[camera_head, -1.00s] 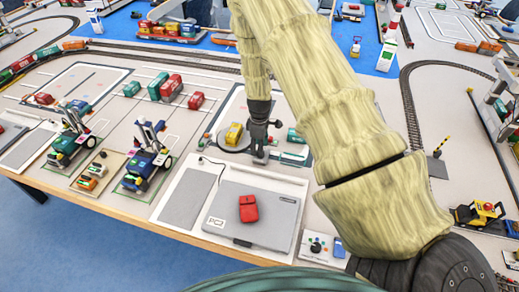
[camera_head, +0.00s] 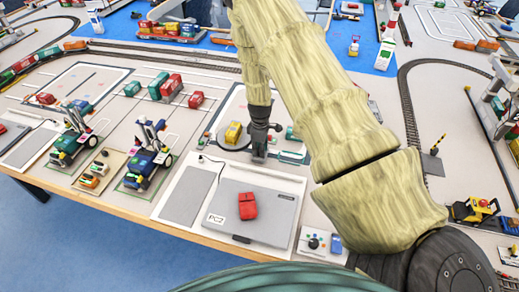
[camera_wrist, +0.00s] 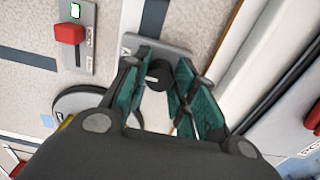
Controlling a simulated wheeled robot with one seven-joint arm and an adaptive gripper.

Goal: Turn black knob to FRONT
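The black knob (camera_wrist: 158,78) shows in the wrist view between the teal fingers of my gripper (camera_wrist: 162,66). It has a light mark on its face and sits on a grey plate (camera_wrist: 184,56). One finger is on each side of the knob, with little or no gap. I cannot tell whether the fingers press on it. In the head view my gripper (camera_head: 259,156) points down at the table behind the grey PC2 case, and the knob is hidden there.
A red-capped switch (camera_wrist: 69,33) stands left of the knob in the wrist view. In the head view, the grey PC2 case (camera_head: 225,221) with a red object (camera_head: 247,206) lies in front of my gripper, and a yellow toy vehicle (camera_head: 233,131) stands close behind-left.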

